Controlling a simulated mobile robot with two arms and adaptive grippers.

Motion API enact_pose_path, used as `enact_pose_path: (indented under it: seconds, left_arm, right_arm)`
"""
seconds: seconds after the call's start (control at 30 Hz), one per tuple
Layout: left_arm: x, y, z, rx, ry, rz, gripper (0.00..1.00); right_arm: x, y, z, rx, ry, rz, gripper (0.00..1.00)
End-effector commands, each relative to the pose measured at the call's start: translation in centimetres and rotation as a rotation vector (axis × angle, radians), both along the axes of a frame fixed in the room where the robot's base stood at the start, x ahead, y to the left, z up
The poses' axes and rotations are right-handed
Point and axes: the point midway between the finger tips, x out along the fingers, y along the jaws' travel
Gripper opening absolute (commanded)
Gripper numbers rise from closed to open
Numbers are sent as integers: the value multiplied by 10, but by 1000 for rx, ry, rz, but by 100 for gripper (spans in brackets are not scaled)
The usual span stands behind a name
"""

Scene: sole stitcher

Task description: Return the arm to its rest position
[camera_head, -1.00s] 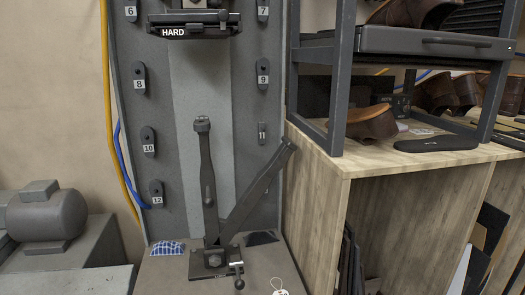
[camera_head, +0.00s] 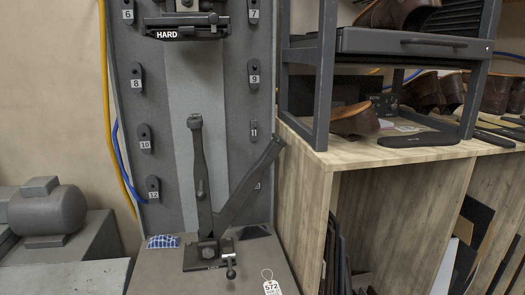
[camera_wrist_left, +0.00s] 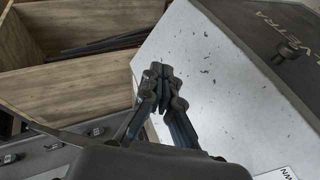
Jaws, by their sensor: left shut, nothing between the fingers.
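My left gripper (camera_wrist_left: 160,82) shows in the left wrist view, with its fingertips together and nothing between them. It is in front of a pale, speckled flat surface (camera_wrist_left: 205,65) and is apart from any object that I can make out. Neither of my arms shows in the head view, and my right gripper is in no view.
The sole stitcher's panel with numbered holders (camera_head: 137,76) and a forked dark metal stand (camera_head: 200,165) is in the head view. A wooden bench (camera_head: 345,158) with shoes and a dark rack (camera_head: 400,42) stands right. A grey motor (camera_head: 48,212) sits left.

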Motion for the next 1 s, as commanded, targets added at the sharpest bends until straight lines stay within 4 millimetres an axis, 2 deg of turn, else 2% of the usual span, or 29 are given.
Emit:
enact_pose_path:
  seconds: [0.13, 0.3, 0.47, 0.7, 0.8, 1.0]
  left_arm:
    - [-37, 4, -26, 269, -42, -97, 0]
    - [-73, 35, -49, 606, -44, -176, 0]
    - [-97, 68, -57, 824, -2, -208, 0]
    - [-128, 111, -55, 1055, 86, -219, 0]
    - [-136, 125, -57, 1119, 123, -223, 0]
    - [-124, 122, -101, 1113, 136, -237, 0]
  right_arm:
    - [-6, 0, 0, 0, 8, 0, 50]
    - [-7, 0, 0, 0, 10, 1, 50]
    - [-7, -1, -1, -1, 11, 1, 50]
    - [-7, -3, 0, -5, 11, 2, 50]
    - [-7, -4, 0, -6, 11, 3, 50]
    - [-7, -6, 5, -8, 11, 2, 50]
